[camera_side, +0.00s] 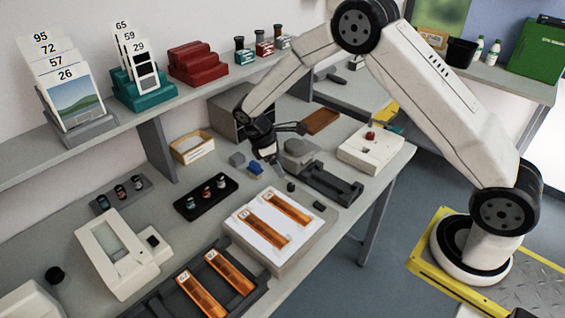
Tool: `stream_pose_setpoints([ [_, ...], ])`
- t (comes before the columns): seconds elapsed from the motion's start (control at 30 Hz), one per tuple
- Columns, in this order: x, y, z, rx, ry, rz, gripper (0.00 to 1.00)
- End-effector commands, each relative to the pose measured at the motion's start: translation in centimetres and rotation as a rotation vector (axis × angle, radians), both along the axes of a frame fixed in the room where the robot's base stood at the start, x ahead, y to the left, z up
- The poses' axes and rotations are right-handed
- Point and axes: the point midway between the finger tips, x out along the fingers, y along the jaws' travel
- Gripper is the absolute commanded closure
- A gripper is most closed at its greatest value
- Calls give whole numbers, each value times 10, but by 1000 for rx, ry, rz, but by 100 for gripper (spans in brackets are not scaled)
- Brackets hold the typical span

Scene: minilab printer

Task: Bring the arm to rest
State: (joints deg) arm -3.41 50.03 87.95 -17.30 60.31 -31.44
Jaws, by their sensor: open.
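My gripper (274,160) is at the end of my white arm, which reaches over the grey workbench (165,203) from the right. The gripper hangs above the middle of the bench, with its fingers spread and nothing visible between them. A small blue piece (255,168) and a grey block (237,159) lie just left of the fingertips in the picture. I cannot tell exactly how far the fingertips are above the bench.
A white plate with orange strips (270,215) lies in front of the gripper. A dark tray with orange strips (240,296) is nearer the camera. A black vial rack (205,197) is to the left, a white box (368,150) to the right. A shelf (160,98) runs behind.

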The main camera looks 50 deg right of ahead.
Motion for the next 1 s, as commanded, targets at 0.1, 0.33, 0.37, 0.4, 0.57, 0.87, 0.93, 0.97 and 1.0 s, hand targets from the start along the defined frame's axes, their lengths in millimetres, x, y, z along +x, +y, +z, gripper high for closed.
stream_pose_setpoints([
  [0.1, 0, 0, 0, 0, 0, 0, 31],
  [0.33, -5, 1, 6, 9, -25, -24, 31],
  [0.37, -6, 1, 8, 11, -33, -33, 31],
  [0.4, -9, 1, 11, 16, -44, -44, 31],
  [0.57, -24, 4, 27, 43, -114, -117, 31],
  [0.87, -68, 11, 58, 108, -274, -312, 31],
  [0.93, -79, 12, 64, 123, -312, -360, 31],
  [0.97, -84, 12, 67, 131, -327, -382, 31],
  [1.0, -91, 13, 70, 139, -347, -411, 31],
])
